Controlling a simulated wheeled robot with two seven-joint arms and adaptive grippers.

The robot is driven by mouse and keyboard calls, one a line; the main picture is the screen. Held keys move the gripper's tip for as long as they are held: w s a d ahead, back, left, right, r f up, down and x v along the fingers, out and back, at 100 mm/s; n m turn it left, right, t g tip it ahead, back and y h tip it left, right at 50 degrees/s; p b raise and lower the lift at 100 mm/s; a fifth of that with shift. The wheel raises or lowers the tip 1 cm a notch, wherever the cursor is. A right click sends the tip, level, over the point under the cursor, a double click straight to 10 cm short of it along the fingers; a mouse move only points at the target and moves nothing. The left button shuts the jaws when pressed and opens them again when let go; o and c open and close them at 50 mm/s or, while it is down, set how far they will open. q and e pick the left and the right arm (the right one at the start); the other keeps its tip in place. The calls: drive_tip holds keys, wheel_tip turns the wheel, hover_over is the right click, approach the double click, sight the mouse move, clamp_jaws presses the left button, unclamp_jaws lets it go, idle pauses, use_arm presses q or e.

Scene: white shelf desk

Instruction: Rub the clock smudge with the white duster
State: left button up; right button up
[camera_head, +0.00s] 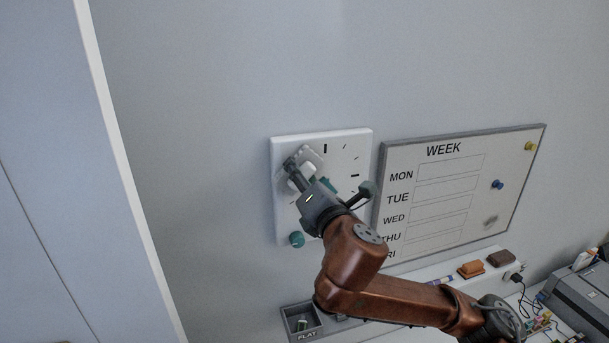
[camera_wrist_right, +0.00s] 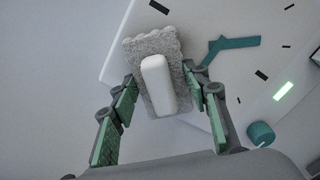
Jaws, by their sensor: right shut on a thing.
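The clock (camera_head: 350,145) is a white square board on the wall with black tick marks and teal hands; its face (camera_wrist_right: 285,60) fills the right of the wrist view. My right gripper (camera_head: 299,174) is at the clock's upper left part. In the wrist view its fingers (camera_wrist_right: 160,80) are shut on the white grip of the duster (camera_wrist_right: 158,84). The duster's grey pad (camera_wrist_right: 140,48) faces the clock and overlaps its left edge; I cannot tell if it touches. It also shows in the head view (camera_head: 312,157). No clock smudge is visible; the duster and arm hide part of the face.
A teal knob (camera_head: 297,239) is at the clock's lower left in the head view. A week whiteboard (camera_head: 470,150) with a grey smudge hangs to the right. Below, the shelf holds an orange block (camera_head: 471,268), a brown block (camera_head: 501,258) and a grey tray (camera_head: 287,313).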

drive_tip(key=v, duration=0.6)
idle(0.3)
drive_tip(key=v, duration=0.3)
drive_tip(key=shift+r, duration=0.1)
idle(0.4)
drive_tip(key=shift+w, duration=0.1)
drive_tip(key=x, duration=0.6)
drive_tip(key=shift+w+p, duration=0.35)
drive_tip(key=shift+p, duration=0.1)
drive_tip(key=shift+x, duration=1.1)
idle(0.8)
